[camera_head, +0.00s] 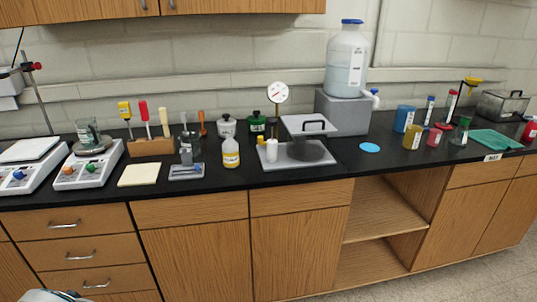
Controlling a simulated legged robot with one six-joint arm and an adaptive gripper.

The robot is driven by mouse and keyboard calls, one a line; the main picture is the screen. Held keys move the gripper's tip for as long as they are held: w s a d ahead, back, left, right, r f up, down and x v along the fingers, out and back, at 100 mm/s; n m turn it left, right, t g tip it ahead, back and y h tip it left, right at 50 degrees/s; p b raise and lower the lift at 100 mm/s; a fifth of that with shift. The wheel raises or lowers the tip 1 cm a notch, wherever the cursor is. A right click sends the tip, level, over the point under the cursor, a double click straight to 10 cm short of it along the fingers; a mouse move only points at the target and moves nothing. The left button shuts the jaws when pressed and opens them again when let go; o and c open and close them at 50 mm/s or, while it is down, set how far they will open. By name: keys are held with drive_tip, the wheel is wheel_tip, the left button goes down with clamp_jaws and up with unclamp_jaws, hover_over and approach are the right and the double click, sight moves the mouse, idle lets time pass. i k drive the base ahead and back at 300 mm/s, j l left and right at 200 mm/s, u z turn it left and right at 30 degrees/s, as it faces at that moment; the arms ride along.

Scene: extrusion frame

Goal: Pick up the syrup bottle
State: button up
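A small yellow bottle (230,153) with a pale label and a whitish cap stands upright near the middle of the black countertop. Its label is too small to read, so I cannot confirm that it is the syrup bottle. No other thing in view is clearly marked as syrup. My gripper does not show in this view. Only a small pale piece of what seems to be my own body shows at the bottom left edge.
A grey tray (265,164) with a raised lid stands right of the yellow bottle; a small grey device (187,173) is to its left. A wooden block (152,147) holds upright tools behind. A large jug (346,62) stands at the back. Counter in front of the bottle is clear.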

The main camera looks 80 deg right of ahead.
sight(230, 154)
drive_tip(key=z, duration=2.5)
